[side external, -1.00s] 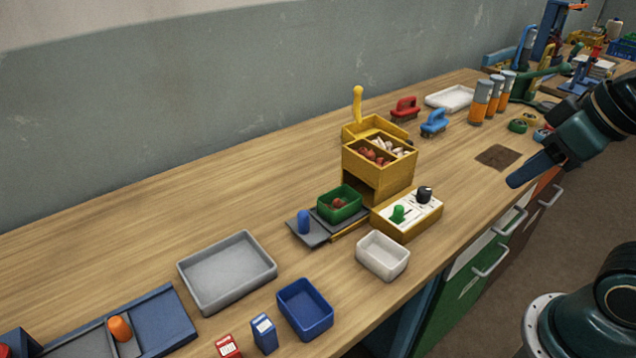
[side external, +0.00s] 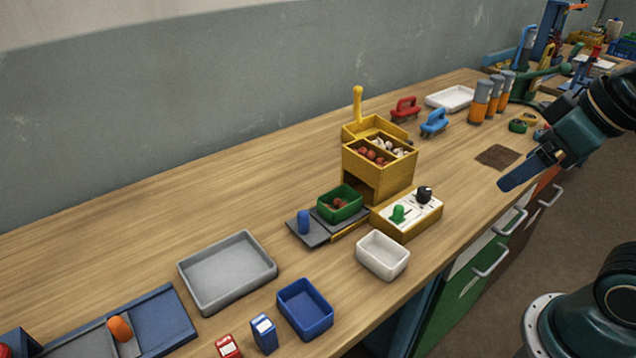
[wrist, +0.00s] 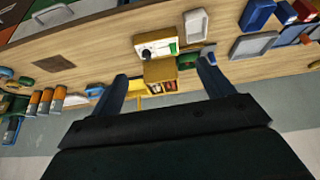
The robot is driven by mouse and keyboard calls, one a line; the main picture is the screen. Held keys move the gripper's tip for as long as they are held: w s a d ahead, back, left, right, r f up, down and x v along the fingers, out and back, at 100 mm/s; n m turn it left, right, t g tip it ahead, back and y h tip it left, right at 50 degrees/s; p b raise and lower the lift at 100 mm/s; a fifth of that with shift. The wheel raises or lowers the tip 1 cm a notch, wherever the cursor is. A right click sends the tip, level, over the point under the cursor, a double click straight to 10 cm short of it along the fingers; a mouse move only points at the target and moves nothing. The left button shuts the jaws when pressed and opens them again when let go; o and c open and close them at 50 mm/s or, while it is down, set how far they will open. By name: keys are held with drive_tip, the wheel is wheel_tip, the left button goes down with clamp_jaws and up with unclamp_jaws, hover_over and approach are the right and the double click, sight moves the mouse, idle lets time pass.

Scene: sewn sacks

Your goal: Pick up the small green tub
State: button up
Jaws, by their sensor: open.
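The small green tub (side external: 352,213) stands on a dark plate in front of the yellow dispenser (side external: 383,179), with reddish pieces inside. In the wrist view the green tub (wrist: 186,61) shows beside the dispenser, close to the right-hand finger in the picture. My gripper (side external: 503,185) is well to the right of the tub, over the counter's front edge in the side view. In the wrist view my gripper (wrist: 162,70) has its two blue fingers wide apart with nothing held between them.
A control box (side external: 407,214) with green and black knobs and a white tub (side external: 382,262) stand close to the green tub. A blue knob (side external: 303,222) rises left of it. A grey tray (side external: 226,272) and blue tub (side external: 305,313) lie further left. Brown mat (side external: 497,157) is flat.

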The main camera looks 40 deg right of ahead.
drive_tip(key=w+a+r+n+g, duration=0.1)
drive_tip(key=w+r+n+g, duration=0.1)
drive_tip(key=w+n, duration=0.45)
drive_tip(key=n+g, duration=0.4)
drive_tip(key=n, duration=0.7)
hover_over(340, 198)
drive_tip(key=s+a, duration=0.3)
wheel_tip(340, 198, down, 9)
drive_tip(key=shift+w+d+f, duration=0.2)
drive_tip(key=shift+f, duration=4.3)
drive_tip(key=shift+f, duration=0.1)
drive_tip(key=shift+f, duration=2.5)
